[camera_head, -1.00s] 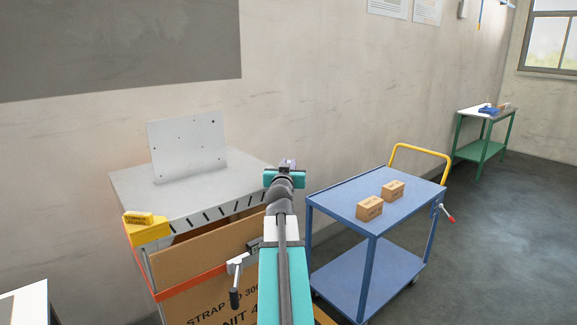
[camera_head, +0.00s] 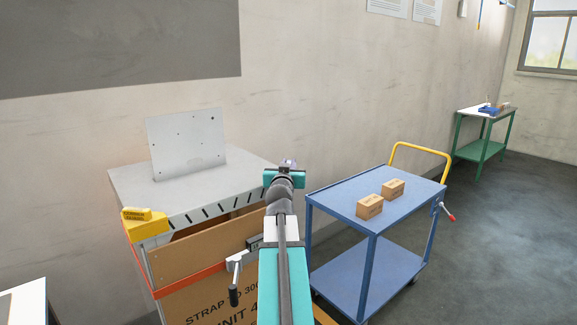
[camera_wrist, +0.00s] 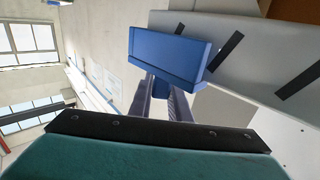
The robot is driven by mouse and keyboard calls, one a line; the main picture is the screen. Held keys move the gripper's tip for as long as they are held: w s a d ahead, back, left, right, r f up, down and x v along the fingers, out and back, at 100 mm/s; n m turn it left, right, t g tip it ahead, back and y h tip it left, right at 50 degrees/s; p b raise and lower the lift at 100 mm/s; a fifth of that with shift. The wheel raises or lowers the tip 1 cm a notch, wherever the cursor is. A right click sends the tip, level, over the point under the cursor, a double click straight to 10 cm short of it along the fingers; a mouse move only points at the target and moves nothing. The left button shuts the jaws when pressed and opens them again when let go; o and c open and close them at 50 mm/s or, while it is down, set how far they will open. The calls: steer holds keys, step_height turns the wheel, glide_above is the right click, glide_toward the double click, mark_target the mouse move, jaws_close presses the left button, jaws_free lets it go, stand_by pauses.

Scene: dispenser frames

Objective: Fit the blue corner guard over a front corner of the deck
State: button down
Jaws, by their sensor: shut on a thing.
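The blue corner guard (camera_wrist: 167,55) is held at the tips of my gripper (camera_wrist: 165,98) in the wrist view, in front of the pale deck front with its dark slots (camera_wrist: 222,50). I cannot tell whether the guard touches the deck. In the head view the grey deck (camera_head: 185,197) has a slotted front edge, and a yellow corner guard (camera_head: 146,224) sits on its front left corner. My gripper (camera_head: 286,170) is near the deck's front right corner. My arm hides that corner and the blue guard there.
An upright perforated plate (camera_head: 188,145) stands on the deck. A cardboard panel (camera_head: 205,262) with an orange strap (camera_head: 192,280) and buckle is below its front. A blue cart (camera_head: 345,195) with two small boxes (camera_head: 370,207) stands close on the right. A green table (camera_head: 487,147) is farther back.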

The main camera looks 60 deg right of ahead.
steer(key=c, duration=1.6)
jaws_free()
steer(key=shift+o, duration=0.2)
steer(key=shift+s+a, duration=0.1)
steer(key=b+v, duration=1.3)
steer(key=b, duration=0.3)
steer(key=shift+s+a, duration=0.15)
steer(key=shift+a, duration=0.05)
stand_by(0.4)
